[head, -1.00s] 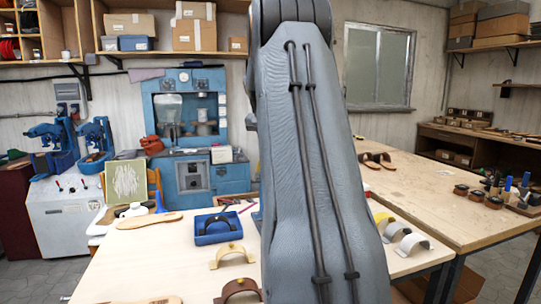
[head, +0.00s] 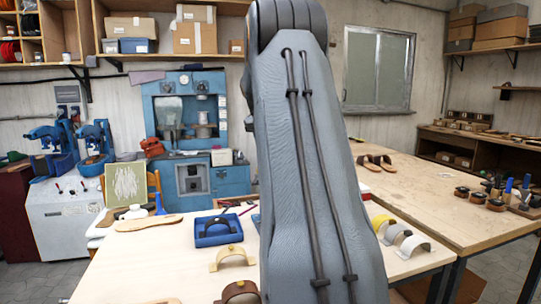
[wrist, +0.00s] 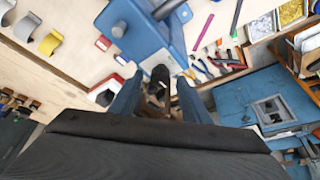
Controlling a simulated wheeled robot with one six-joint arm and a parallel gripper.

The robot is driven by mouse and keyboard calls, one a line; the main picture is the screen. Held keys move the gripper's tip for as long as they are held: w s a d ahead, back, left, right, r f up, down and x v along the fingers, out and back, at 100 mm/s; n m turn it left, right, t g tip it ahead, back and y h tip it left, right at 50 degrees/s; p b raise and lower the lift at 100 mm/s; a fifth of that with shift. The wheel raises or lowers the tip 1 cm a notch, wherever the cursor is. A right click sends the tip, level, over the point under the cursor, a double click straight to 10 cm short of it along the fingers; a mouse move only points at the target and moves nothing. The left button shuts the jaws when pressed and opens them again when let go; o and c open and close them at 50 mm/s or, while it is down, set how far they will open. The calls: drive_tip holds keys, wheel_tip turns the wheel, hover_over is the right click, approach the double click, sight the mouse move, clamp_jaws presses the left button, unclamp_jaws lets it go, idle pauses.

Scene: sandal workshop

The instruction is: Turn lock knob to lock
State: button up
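In the wrist view a blue device (wrist: 148,42) stands on the pale table. A dark knob-like part (wrist: 159,76) sticks out from its near side; I take it for the lock knob, but its turn position cannot be read. My gripper (wrist: 157,98) has its two blue fingers spread, one on each side of this dark part. Gaps show between fingers and knob, and I cannot see contact. In the head view my arm hides the device and the gripper.
On the pale table (head: 150,255) are a blue tray (head: 212,238), curved straps (head: 232,257) and a sole (head: 150,223). In the wrist view several pens and tools (wrist: 222,62) lie to the right of the device. A second table (head: 440,215) holds sandals (head: 376,162).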

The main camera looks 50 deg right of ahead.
drive_tip(key=b+v, duration=0.2)
drive_tip(key=v, duration=0.5)
drive_tip(key=shift+r, duration=0.35)
drive_tip(key=shift+a, duration=0.15)
idle(0.3)
